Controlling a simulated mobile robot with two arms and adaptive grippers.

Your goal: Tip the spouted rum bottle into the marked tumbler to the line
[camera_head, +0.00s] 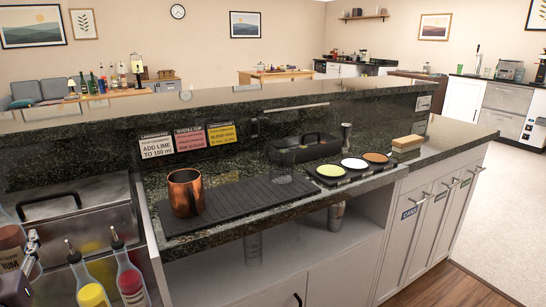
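A copper mug (185,193) stands on the mat's left part. Bottles with spouts hold yellow (92,294) and red (131,284) contents at lower left. A black tray (304,148), a rimmer dish (353,164) and a sponge-like block (407,143) lie at the right. The mat's front is clear.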

